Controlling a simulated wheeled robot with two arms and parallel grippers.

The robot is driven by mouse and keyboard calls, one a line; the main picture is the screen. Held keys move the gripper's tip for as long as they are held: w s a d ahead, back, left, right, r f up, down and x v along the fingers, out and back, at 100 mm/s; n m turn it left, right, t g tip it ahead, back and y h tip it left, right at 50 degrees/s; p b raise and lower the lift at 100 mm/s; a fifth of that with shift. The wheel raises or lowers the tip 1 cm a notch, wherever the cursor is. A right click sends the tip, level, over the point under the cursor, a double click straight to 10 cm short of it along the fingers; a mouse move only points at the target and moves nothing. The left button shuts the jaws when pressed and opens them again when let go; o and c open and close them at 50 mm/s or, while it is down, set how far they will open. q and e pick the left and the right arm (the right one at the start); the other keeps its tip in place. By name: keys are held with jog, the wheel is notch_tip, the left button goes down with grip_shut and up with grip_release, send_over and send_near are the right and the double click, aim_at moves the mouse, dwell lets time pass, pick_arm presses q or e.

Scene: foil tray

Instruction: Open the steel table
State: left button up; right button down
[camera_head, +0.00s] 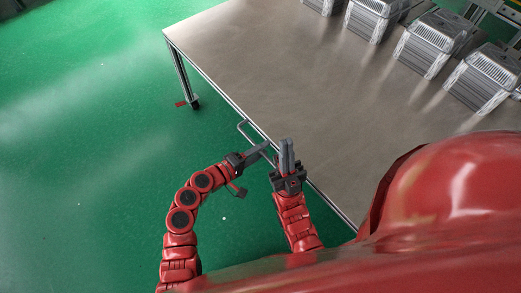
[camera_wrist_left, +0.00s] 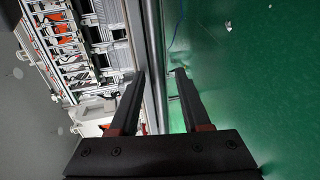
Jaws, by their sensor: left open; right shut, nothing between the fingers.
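The steel table (camera_head: 270,60) has a brushed metal top and a long front edge. A thin metal handle bar (camera_head: 241,126) stands out from that edge near my grippers. In the left wrist view, a long metal bar (camera_wrist_left: 156,50) runs between the lines of my left gripper's fingers (camera_wrist_left: 158,76); I cannot tell whether they touch it. In the head view, my left gripper (camera_head: 255,168) is open beside the table edge, close to the handle. My right gripper (camera_head: 287,143) is shut and empty, its fingers over the table edge just right of the left one.
Several grey foil trays or covered containers (camera_head: 432,42) stand in a row at the table's back right. A table leg (camera_head: 181,75) stands at the far left corner. The green floor (camera_head: 90,120) to the left is clear. Rack-like structures (camera_wrist_left: 75,50) show in the left wrist view.

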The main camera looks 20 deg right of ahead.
pick_arm(q)
grip_shut()
dwell(1.4)
